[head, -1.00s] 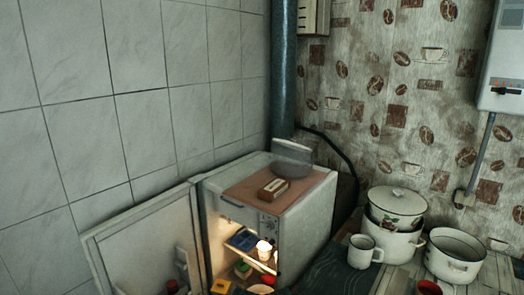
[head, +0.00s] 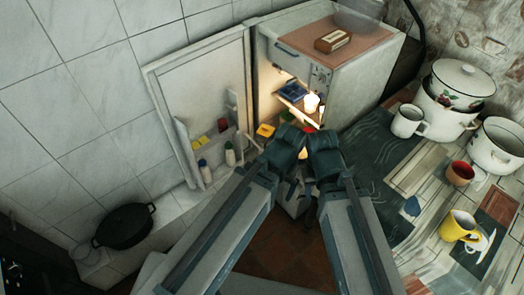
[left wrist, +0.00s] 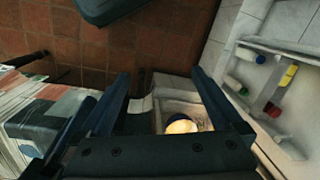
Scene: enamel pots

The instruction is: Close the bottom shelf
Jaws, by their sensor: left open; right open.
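The small white fridge (head: 365,85) stands with its door (head: 205,85) swung wide open to the left. Its lit inside holds a wire-like upper shelf with a blue pack (head: 291,90) and a pale cup (head: 312,103). My arms hide most of the lower inside, so I cannot make out the bottom shelf in the head view. My right gripper (head: 308,200) is open and points down in front of the fridge. My left gripper (left wrist: 158,75) is open and empty in the left wrist view. A lit round item (left wrist: 182,127) shows beyond its fingers, inside a pale compartment.
The door carries bottles (head: 230,153) and jars. To the right, a table holds enamel pots (head: 455,95), a white mug (head: 408,121), a red cup (head: 459,173) and a yellow mug (head: 459,226). A black pan (head: 124,226) sits at lower left.

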